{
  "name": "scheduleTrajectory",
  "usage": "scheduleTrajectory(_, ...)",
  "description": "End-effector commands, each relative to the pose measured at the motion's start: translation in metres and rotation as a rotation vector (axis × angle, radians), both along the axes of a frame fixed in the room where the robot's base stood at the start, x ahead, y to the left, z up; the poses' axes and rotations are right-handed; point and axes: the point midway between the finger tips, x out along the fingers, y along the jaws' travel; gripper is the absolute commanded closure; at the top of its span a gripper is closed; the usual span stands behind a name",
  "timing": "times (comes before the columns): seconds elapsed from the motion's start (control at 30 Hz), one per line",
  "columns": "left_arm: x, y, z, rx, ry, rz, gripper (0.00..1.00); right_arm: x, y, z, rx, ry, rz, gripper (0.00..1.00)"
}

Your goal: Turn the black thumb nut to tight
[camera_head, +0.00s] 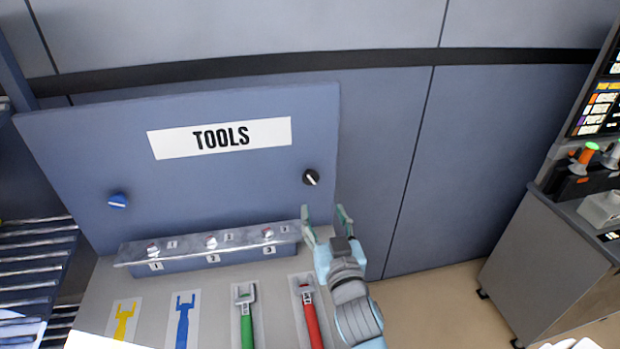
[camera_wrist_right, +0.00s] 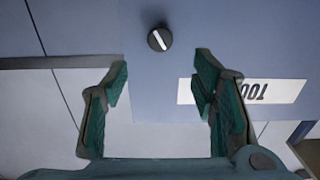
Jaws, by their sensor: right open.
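The black thumb nut (camera_head: 311,177) is a round black knob with a white line on its face. It sits on the blue TOOLS panel (camera_head: 75,150), at the panel's right side. In the head view its white line slants. My right gripper (camera_head: 326,214) is open and empty, just below and slightly right of the nut, apart from it. In the right wrist view the nut (camera_wrist_right: 160,39) shows above and between the two open fingers (camera_wrist_right: 160,85), beyond their tips. My left gripper is in neither view.
A blue knob (camera_head: 118,201) sits at the panel's left. Below is a metal rail (camera_head: 190,249) with several numbered studs. The bench holds a green wrench (camera_head: 246,315), a red wrench (camera_head: 311,315) and yellow and blue wrench outlines. A grey cabinet (camera_head: 545,265) stands at right.

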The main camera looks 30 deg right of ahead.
Motion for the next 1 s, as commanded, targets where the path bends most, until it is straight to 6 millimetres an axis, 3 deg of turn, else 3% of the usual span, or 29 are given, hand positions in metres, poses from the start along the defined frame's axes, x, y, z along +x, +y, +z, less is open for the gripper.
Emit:
scheduleTrajectory(0.3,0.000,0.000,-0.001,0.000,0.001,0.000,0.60,0.077,-0.020,0.000,-0.004,-0.001,0.001,0.47)
scheduleTrajectory(0.5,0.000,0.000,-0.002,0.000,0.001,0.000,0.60,0.111,-0.029,-0.001,-0.003,0.000,0.002,0.47)
scheduleTrajectory(0.87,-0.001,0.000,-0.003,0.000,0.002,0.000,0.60,0.120,-0.031,-0.001,-0.003,0.001,0.002,0.47)
scheduleTrajectory(1.0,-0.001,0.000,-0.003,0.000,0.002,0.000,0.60,0.120,-0.031,-0.001,-0.003,0.001,0.003,0.68)
